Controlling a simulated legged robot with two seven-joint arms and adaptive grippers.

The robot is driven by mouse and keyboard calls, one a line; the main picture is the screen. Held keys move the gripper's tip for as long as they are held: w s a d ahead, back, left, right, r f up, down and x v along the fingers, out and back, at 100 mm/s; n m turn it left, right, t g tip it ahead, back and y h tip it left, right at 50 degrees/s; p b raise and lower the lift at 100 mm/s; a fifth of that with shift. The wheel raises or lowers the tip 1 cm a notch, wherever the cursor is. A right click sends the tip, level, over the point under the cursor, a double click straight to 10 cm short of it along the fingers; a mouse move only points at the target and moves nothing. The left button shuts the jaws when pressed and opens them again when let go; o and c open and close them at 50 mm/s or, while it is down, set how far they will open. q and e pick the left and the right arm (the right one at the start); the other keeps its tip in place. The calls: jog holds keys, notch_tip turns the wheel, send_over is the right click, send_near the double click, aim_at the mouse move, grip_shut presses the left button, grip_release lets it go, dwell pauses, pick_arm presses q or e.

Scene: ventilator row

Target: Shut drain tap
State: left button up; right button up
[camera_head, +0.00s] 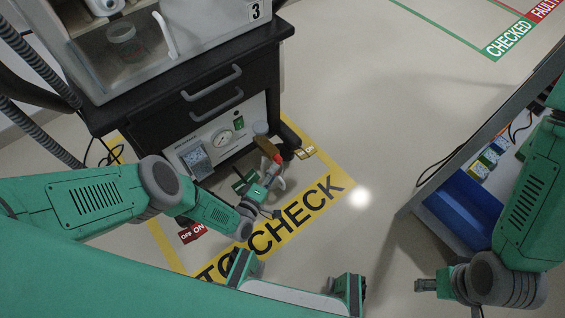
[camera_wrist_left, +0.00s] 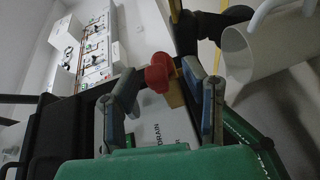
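The drain tap has a red handle (camera_head: 277,158) low at the front of the ventilator cart, beside a brownish fitting. In the left wrist view the red handle (camera_wrist_left: 159,73) and a brass-coloured part (camera_wrist_left: 175,94) show between and just beyond my fingertips. My left gripper (camera_head: 267,171) is at the tap; its fingers (camera_wrist_left: 162,82) stand apart on either side of the handle. The right-hand finger looks close to the brass part; contact is unclear. A white label reading "DRAIN" (camera_wrist_left: 168,131) is partly hidden by my gripper. My right gripper (camera_head: 426,285) is far from the tap, at lower right.
The black cart (camera_head: 185,92) has drawers and a panel with a gauge (camera_head: 223,138). A white tube (camera_wrist_left: 262,55) is close right of my left gripper. A red "OFF ON" tag (camera_head: 192,233) lies on the floor. A bench with a blue bin (camera_head: 462,205) stands right; floor between is clear.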

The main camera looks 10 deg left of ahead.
pick_arm(q)
jog(key=shift+w+d, duration=0.15)
jog(key=shift+w, duration=0.2)
jog(key=shift+d, duration=0.15)
pick_arm(e)
jog(key=shift+w+d, duration=0.25)
jog(key=shift+d, duration=0.1)
pick_arm(q)
grip_shut()
jog(key=shift+r, duration=0.1)
pick_arm(e)
jog(key=shift+a+r, duration=0.1)
jog(key=shift+r, duration=0.1)
